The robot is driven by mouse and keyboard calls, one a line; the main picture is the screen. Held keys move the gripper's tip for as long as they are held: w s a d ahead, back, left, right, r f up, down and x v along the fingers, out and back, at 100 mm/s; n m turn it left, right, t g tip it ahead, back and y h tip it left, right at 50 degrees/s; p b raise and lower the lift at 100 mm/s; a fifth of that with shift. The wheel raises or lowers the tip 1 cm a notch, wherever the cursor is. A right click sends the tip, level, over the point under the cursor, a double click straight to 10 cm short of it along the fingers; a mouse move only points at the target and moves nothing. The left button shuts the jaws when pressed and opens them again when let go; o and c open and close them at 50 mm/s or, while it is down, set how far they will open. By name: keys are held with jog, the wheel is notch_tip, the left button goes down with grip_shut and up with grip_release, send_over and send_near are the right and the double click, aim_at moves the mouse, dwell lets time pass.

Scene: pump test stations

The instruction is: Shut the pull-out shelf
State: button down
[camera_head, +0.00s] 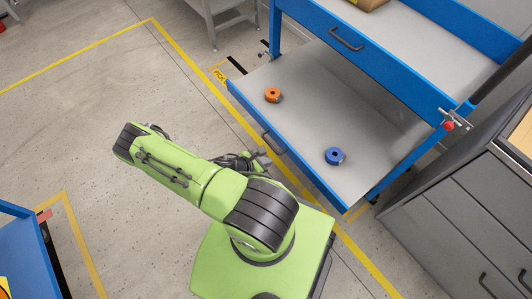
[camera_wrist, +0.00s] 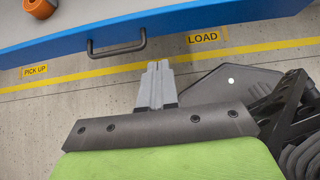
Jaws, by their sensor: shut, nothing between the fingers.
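The pull-out shelf (camera_head: 308,133) is a grey board with a blue front edge, standing out from under a blue-framed workbench. A dark bar handle (camera_head: 273,143) sits on its blue front; it also shows in the wrist view (camera_wrist: 116,46). An orange round part (camera_head: 272,95) and a blue round part (camera_head: 334,156) rest on the shelf. My gripper (camera_head: 264,158) is close to the shelf front, near the handle. In the wrist view my gripper (camera_wrist: 157,68) is shut and empty, its fingertips pointing at the shelf front, just below and right of the handle and apart from it.
The workbench (camera_head: 425,62) above has its own blue front and handle. A grey drawer cabinet (camera_head: 465,215) stands at the right. A blue-edged unit (camera_head: 25,255) is at the lower left. Yellow lines mark the floor, which is clear at the left.

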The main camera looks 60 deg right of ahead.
aim_at(293, 153)
jog(key=b+x, duration=0.1)
jog(key=x, duration=0.2)
jog(key=r+b+x, duration=0.1)
jog(key=x, duration=0.3)
jog(key=d+b+x, duration=0.1)
jog(key=x, duration=0.3)
jog(key=shift+s+d+r, duration=0.15)
jog(key=shift+s+d, duration=0.05)
jog(key=shift+s, duration=0.25)
jog(key=shift+s+d+r, duration=0.1)
jog(key=shift+s+d, duration=0.15)
jog(key=shift+d, duration=0.2)
jog(key=shift+d, duration=0.1)
